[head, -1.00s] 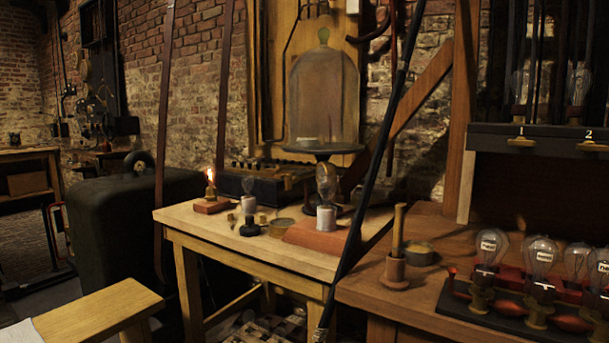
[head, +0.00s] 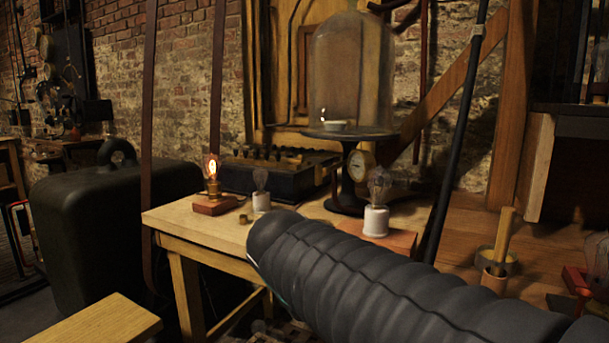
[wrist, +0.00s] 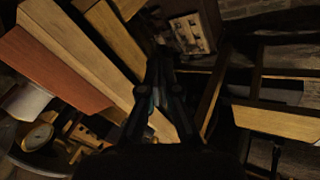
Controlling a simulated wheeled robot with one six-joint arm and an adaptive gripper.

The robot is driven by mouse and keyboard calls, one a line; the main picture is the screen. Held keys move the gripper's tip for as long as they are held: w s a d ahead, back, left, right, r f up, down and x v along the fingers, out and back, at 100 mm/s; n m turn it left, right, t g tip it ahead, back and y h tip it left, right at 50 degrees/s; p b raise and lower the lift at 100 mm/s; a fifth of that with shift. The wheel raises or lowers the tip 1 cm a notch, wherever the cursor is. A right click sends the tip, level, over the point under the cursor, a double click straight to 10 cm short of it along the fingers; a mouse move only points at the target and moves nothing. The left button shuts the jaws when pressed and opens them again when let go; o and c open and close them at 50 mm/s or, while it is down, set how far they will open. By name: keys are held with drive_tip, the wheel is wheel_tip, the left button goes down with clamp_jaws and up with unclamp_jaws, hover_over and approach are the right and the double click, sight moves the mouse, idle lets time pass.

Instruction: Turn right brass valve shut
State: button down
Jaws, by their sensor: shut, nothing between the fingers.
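I cannot make out a brass valve in either view. In the head view, a glass bell jar (head: 352,75) stands on a dark round plate on a pedestal. A brass-rimmed dial gauge (head: 361,165) sits just below that plate. My black ribbed arm crosses the lower right and hides part of the table; the gripper does not show there. In the wrist view, my gripper (wrist: 160,62) is dark, with its fingers together and nothing seen between them. A round pale dial (wrist: 38,137) shows at lower left, apart from the fingers.
A pale wooden table (head: 195,227) holds a lit bulb on a red base (head: 214,203), a bulb in a white holder (head: 376,220) and a dark box (head: 275,175). A black pole (head: 455,150) stands right of the bell jar. A large black tank (head: 90,230) is at left.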

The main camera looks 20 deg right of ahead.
drive_tip(key=w+d+r+n+h+b, duration=0.1)
drive_tip(key=w+d+r+h, duration=0.2)
drive_tip(key=w, duration=0.4)
drive_tip(key=w+r+n+h, duration=0.1)
drive_tip(key=w+r+h, duration=0.2)
drive_tip(key=w+r, duration=0.35)
drive_tip(key=t+h+b, duration=0.2)
drive_tip(key=t+h, duration=0.1)
drive_tip(key=h, duration=0.3)
approach(319, 174)
drive_tip(key=w+a+r, duration=0.1)
drive_tip(key=w+a, duration=0.4)
drive_tip(key=a, duration=0.1)
drive_tip(key=d+p, duration=0.1)
drive_tip(key=d, duration=1)
drive_tip(key=shift+w+d+r, duration=0.2)
drive_tip(key=shift+d+r, duration=0.05)
drive_tip(key=shift+d, duration=0.05)
